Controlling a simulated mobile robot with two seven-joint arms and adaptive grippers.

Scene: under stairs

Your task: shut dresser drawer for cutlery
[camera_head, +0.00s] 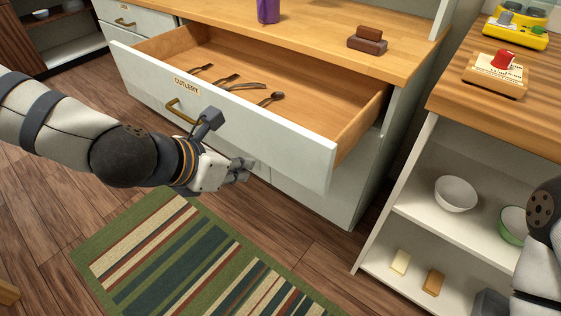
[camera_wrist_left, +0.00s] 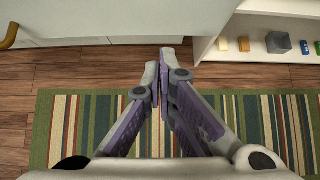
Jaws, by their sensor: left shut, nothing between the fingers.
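The cutlery drawer (camera_head: 225,113) stands pulled out of the white dresser in the head view. It has a white front, a brass handle (camera_head: 182,111) and a "CUTLERY" label (camera_head: 187,86). Several forks and spoons (camera_head: 238,85) lie inside on its wooden floor. My left gripper (camera_head: 245,170) is shut and empty, in front of the drawer front, lower and to the right of the handle. In the left wrist view its fingers (camera_wrist_left: 163,75) are together above the floor and rug. My right arm shows at the right edge; its gripper fingers are not visible.
A striped rug (camera_head: 195,250) lies on the wood floor below. An open shelf unit (camera_head: 395,245) with bowls stands to the right, with a gap beside the dresser. The wooden dresser top (camera_head: 310,40) holds a purple cup (camera_head: 268,11) and a brown block (camera_head: 367,40).

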